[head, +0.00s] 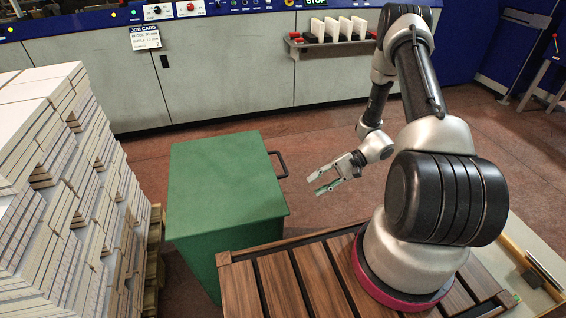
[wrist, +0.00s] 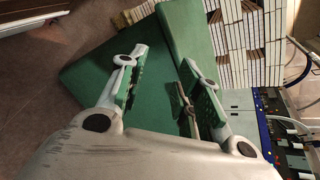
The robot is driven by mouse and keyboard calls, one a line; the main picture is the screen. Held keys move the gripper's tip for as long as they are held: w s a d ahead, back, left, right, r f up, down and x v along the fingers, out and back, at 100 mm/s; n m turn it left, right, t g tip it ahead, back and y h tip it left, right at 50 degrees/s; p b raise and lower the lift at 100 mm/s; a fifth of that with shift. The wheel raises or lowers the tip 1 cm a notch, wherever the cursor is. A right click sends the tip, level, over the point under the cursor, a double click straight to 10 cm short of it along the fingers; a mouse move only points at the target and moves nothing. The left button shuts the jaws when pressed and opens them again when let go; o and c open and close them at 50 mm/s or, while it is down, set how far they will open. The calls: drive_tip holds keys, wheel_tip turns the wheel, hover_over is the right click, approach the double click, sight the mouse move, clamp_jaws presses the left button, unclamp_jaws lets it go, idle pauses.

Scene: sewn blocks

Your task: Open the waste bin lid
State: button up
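The green waste bin (head: 221,215) stands left of my arm, with its flat green lid (head: 225,172) lying shut on top. A dark bar handle (head: 279,164) sticks out from the lid's right edge. My gripper (head: 315,186) is open and empty, a little to the right of the bin and near the handle. In the wrist view, my gripper (wrist: 165,75) has its two fingers with green pads spread apart, and the green bin (wrist: 130,70) fills the view beyond them. A thin bar, seemingly the handle (wrist: 183,107), shows near the right finger; contact cannot be told.
Tall stacks of paper blocks (head: 60,190) on a pallet stand close to the bin's left. A slatted wooden deck (head: 290,283) lies in front, under my arm. A grey machine front (head: 220,75) runs along the back. Red-brown floor is free right of the bin.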

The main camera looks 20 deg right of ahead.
drive_tip(key=w+a+f+t+y, duration=0.1)
drive_tip(key=w+f+t, duration=0.3)
drive_tip(key=w+f, duration=0.15)
drive_tip(key=n+t, duration=0.3)
drive_tip(key=n, duration=0.1)
approach(282, 161)
drive_tip(key=w+a+f, duration=0.1)
drive_tip(key=a+f, duration=0.1)
drive_tip(key=shift+y, duration=0.3)
drive_tip(key=x, duration=0.7)
drive_tip(key=shift+w+a+r, duration=0.15)
drive_tip(key=shift+w+a, duration=0.05)
drive_tip(key=shift+a, duration=0.1)
drive_tip(key=shift+c, duration=0.2)
clamp_jaws()
